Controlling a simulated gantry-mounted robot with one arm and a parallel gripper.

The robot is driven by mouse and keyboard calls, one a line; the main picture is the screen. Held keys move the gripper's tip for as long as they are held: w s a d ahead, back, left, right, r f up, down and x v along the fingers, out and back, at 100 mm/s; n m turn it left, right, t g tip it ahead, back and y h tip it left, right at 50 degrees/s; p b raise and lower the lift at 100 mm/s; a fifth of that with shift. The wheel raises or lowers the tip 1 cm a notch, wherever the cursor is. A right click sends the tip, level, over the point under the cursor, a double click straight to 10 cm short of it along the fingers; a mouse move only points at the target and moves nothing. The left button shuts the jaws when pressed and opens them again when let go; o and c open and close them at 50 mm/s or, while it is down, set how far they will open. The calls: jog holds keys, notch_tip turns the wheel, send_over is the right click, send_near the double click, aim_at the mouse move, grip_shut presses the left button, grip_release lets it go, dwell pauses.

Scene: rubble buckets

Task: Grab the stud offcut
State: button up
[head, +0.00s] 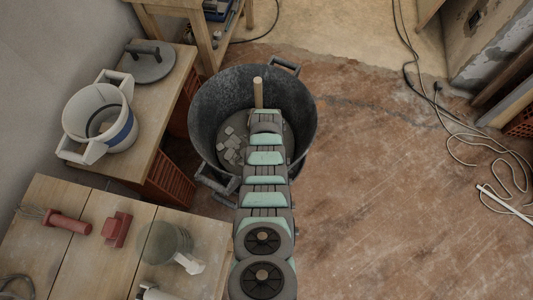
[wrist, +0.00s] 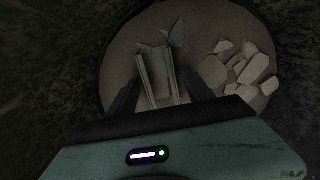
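A pale wooden stick that looks like the stud offcut (head: 258,92) stands upright inside the black bucket (head: 212,110), near its far side. Its lower end is hidden behind my arm. My gripper is down in the bucket and hidden in the head view. In the wrist view my gripper (wrist: 155,60) points at the bucket floor with its fingers apart. A greyish flat piece shows between the fingers, and I cannot tell whether it is touched. I cannot pick out the stick for certain in the dark wrist view.
Several pale rubble chunks (wrist: 240,68) lie on the bucket floor to the right of the fingers. The bucket wall surrounds my gripper. A white bucket (head: 100,118) and a bench with tools (head: 100,262) stand at the left. The floor at right is open, with cables (head: 455,125).

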jog(key=c, duration=1.3)
jog(key=shift+o, duration=0.2)
notch_tip(320, 180, up, 27)
jog(key=p, duration=1.5)
jog(key=shift+r, duration=0.1)
